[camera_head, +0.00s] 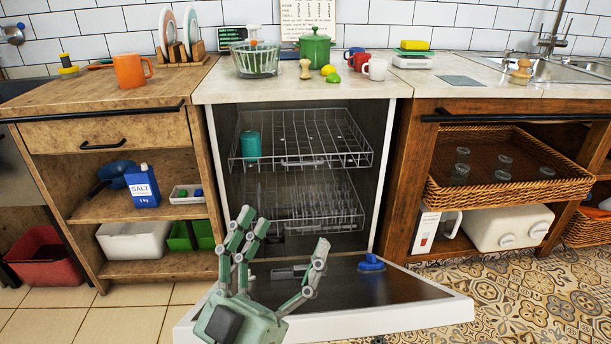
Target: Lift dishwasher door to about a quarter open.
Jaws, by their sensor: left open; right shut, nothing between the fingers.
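The dishwasher (381,170) stands under the middle worktop. Its door (420,297) is folded down, lying nearly flat near the floor with its dark inner face up and a white rim. My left gripper (285,236) is open and empty, with its fingers pointing up. In the picture it overlaps the left part of the door and hides some of it; I cannot tell whether it touches. A blue part (371,263) is on the door's inner face. My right gripper is not in view.
An upper rack (330,155) with a teal cup (251,147) and a lower rack (320,215) are inside the dishwasher. Wooden shelving (140,208) stands at left. A wicker basket (520,192) juts out at right. Tiled floor (530,300) right of the door is clear.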

